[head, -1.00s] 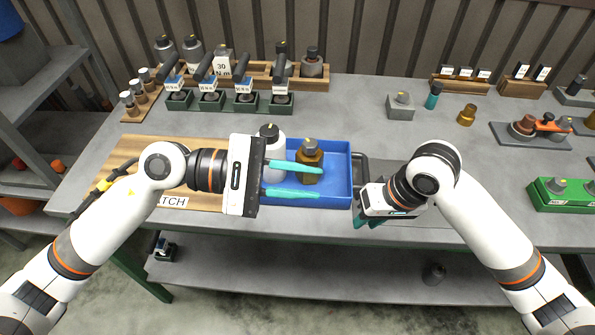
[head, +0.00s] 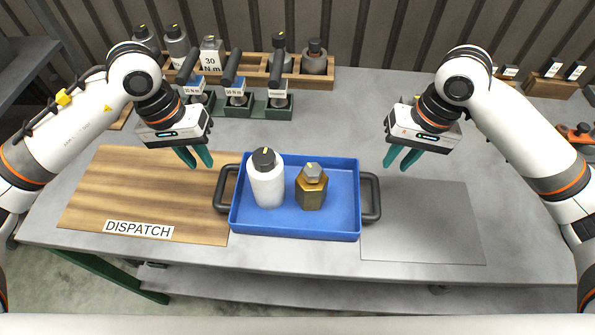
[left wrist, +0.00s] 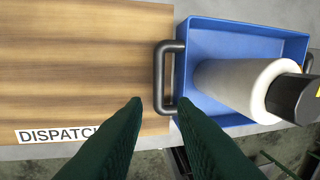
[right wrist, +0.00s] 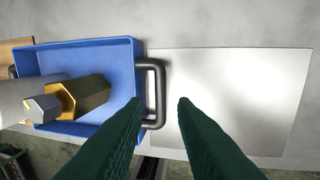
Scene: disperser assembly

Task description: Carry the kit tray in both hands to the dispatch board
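The blue kit tray (head: 295,232) sits on the table with a dark handle at each end. A white bottle with a black cap (head: 267,185) and a brass hex part with a grey top (head: 311,192) stand in it. The wooden dispatch board (head: 150,190) lies left of the tray; the tray's left handle (head: 224,190) reaches its right edge. My left gripper (head: 197,164) is open and empty, above and behind the left handle. My right gripper (head: 400,165) is open and empty, above and behind the right handle (head: 371,197).
A grey mat (head: 425,225) lies right of the tray. Behind the tray stand green holders with black-handled tools (head: 236,95) and a wooden rack (head: 262,72) with bottles. The table's front edge runs close in front of the tray.

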